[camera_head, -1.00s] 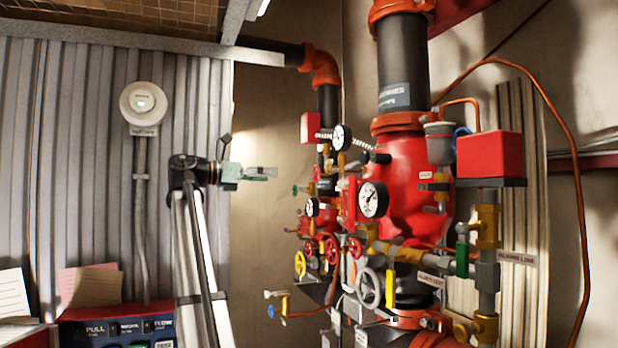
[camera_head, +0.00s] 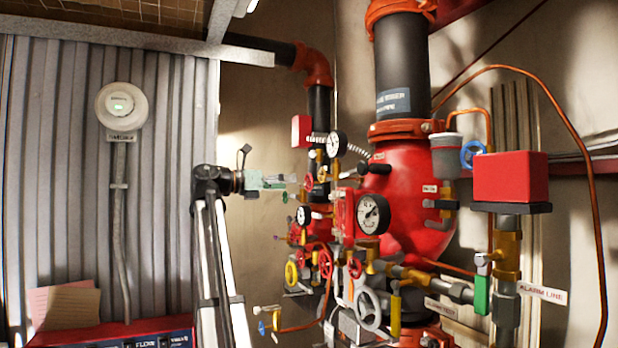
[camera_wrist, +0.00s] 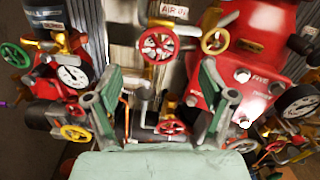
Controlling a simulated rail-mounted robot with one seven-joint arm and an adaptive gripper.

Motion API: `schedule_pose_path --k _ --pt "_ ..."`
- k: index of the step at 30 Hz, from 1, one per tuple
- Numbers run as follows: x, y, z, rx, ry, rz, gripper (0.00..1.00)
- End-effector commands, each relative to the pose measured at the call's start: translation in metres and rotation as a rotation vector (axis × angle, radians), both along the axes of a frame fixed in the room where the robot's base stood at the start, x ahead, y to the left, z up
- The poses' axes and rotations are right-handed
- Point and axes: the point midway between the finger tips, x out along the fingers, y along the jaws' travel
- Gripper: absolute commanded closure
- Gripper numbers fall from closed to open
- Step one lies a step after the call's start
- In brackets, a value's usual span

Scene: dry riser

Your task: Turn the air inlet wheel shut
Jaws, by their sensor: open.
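In the wrist view, a red spoked wheel (camera_wrist: 158,44) sits on brass fittings just below and left of a white label (camera_wrist: 175,11) whose visible letters begin "AIR I". I take it as the air inlet wheel. My gripper (camera_wrist: 158,103) is open and empty, its two green-padded fingers apart. The wheel appears between and above the fingertips, not touched by them. A second red wheel (camera_wrist: 172,127) shows lower between the fingers. In the head view my gripper (camera_head: 284,181) is left of the pipework, near a small red wheel (camera_head: 309,182); contact cannot be told.
A green wheel (camera_wrist: 15,55), yellow wheel (camera_wrist: 76,132) and brass-coloured wheel (camera_wrist: 215,41) surround the fittings. Gauges (camera_head: 373,214), the large red valve body (camera_head: 412,190) and a copper pipe (camera_head: 598,220) crowd the right. Open space lies before the corrugated wall (camera_head: 60,180).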

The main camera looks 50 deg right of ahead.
Motion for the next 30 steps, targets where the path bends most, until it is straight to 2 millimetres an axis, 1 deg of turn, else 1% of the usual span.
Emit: schedule_pose_path --k 1,6,12,18,26,27,29,30 --pt "-0.006 -0.01 0.003 0.0 0.001 -0.003 0.18" --pt "-0.021 -0.037 0.003 0.001 0.001 -0.002 0.18" --pt "-0.032 -0.058 0.002 0.0 0.001 -0.001 0.18" --pt "-0.035 -0.067 0.0 0.0 0.0 0.001 0.18" --pt "-0.035 -0.067 0.0 0.0 0.0 0.001 0.18" --pt "-0.035 -0.067 0.0 0.0 0.0 0.001 0.32" --pt "-0.035 -0.067 0.0 0.0 0.0 0.001 0.53" --pt "-0.035 -0.067 0.0 0.0 0.0 0.001 0.67"
